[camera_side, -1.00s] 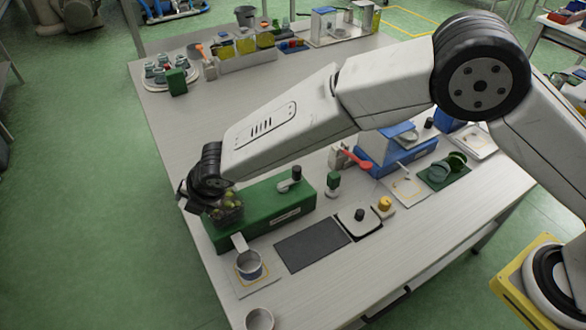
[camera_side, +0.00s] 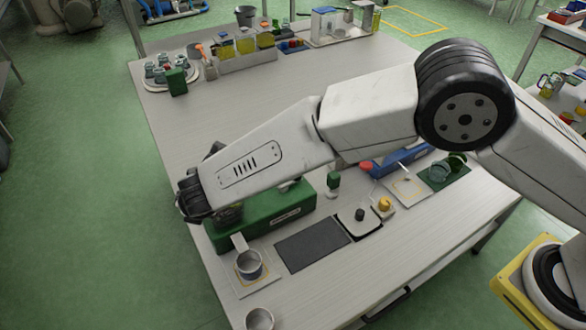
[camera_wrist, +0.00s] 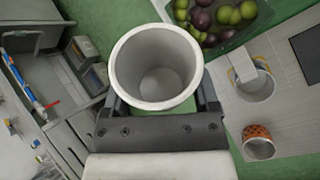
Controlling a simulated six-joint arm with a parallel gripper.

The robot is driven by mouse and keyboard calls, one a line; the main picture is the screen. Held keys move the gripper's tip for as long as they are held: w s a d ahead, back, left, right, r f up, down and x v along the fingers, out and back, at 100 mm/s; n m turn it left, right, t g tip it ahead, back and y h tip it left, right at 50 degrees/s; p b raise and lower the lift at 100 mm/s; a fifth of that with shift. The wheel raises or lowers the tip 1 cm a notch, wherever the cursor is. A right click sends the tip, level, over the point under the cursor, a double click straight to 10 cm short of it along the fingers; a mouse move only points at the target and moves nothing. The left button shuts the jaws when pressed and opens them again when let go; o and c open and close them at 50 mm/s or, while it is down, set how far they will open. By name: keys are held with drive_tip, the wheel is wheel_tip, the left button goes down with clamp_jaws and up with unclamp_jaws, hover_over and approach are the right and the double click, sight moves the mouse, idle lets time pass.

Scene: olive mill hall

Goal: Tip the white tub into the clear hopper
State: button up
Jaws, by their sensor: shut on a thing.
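The white tub (camera_wrist: 155,68) is gripped between the fingers of my gripper (camera_wrist: 160,100) in the wrist view. I look into its open mouth, and its inside looks empty, with a bare bottom. The clear hopper (camera_wrist: 238,32) is at the top right of the wrist view, beside the tub, and holds dark purple and green olives. In the side view the hopper (camera_side: 229,216) is on the left end of the green machine (camera_side: 290,208), mostly hidden by my wrist. My gripper (camera_side: 190,198) is beside and above it there; the tub is hidden.
A metal cup (camera_side: 249,265) stands under the machine's chute, and another cup (camera_side: 259,319) is at the front edge. A dark mat (camera_side: 312,244) lies to the right of the metal cup. A scale (camera_side: 357,218) and a blue unit (camera_side: 402,160) are farther right.

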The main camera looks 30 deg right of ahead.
drive_tip(key=shift+s+a+r+t+h, duration=0.15)
drive_tip(key=shift+a+r+t+h, duration=0.2)
drive_tip(key=shift+h, duration=0.25)
drive_tip(key=shift+s+a+f+n+t+h, duration=0.3)
drive_tip(key=shift+a+n+t+h, duration=0.1)
drive_tip(key=shift+a+t+h, duration=0.15)
drive_tip(key=shift+s+a+f+n+t+h, duration=0.3)
drive_tip(key=shift+a+n+t+h, duration=0.1)
drive_tip(key=shift+h, duration=0.15)
drive_tip(key=shift+s+a+f+n+t+h, duration=0.15)
drive_tip(key=shift+a+f+n+t+h, duration=0.2)
drive_tip(key=shift+f, duration=0.55)
drive_tip(key=shift+s+a+f+n+t+h, duration=0.1)
drive_tip(key=shift+s+a+f+t+h, duration=0.25)
drive_tip(key=shift+f, duration=0.55)
drive_tip(key=shift+a+f+n+t+h, duration=0.3)
drive_tip(key=shift+f+t+h, duration=0.15)
drive_tip(key=shift+f, duration=0.45)
